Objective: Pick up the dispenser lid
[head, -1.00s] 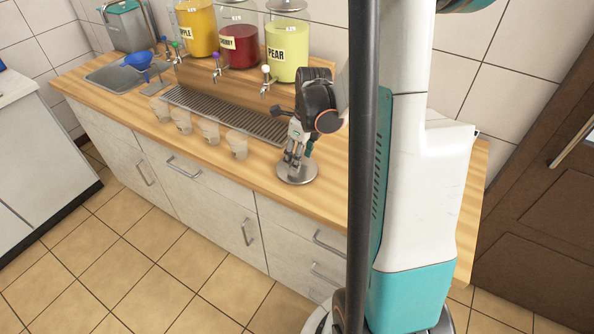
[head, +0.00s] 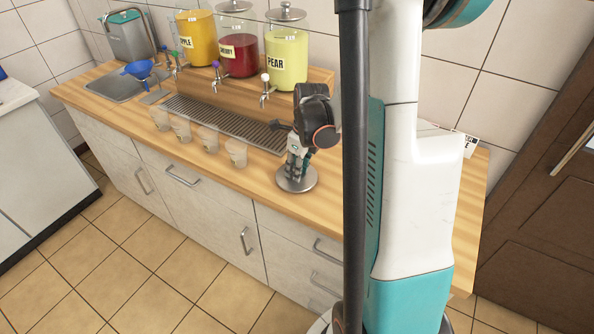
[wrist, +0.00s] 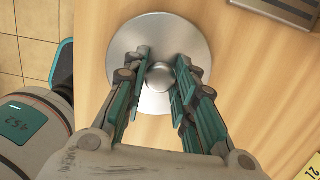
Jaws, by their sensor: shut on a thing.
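The dispenser lid (head: 297,181) is a round, shiny metal disc with a knob, at the wooden counter's front edge. In the wrist view the lid (wrist: 160,100) lies flat, knob (wrist: 160,76) upward. My gripper (head: 296,176) points down over it from above. In the wrist view my gripper (wrist: 160,78) has its teal-padded fingers on both sides of the knob, shut on it. The fingers hide parts of the disc. I cannot tell whether the disc touches the counter or is slightly above it.
Juice dispensers stand behind: yellow apple (head: 196,36), red cherry (head: 237,52) and pale pear (head: 286,58) with a metal lid on top. A drip grate (head: 222,122) and several cups (head: 208,140) are left of my gripper.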

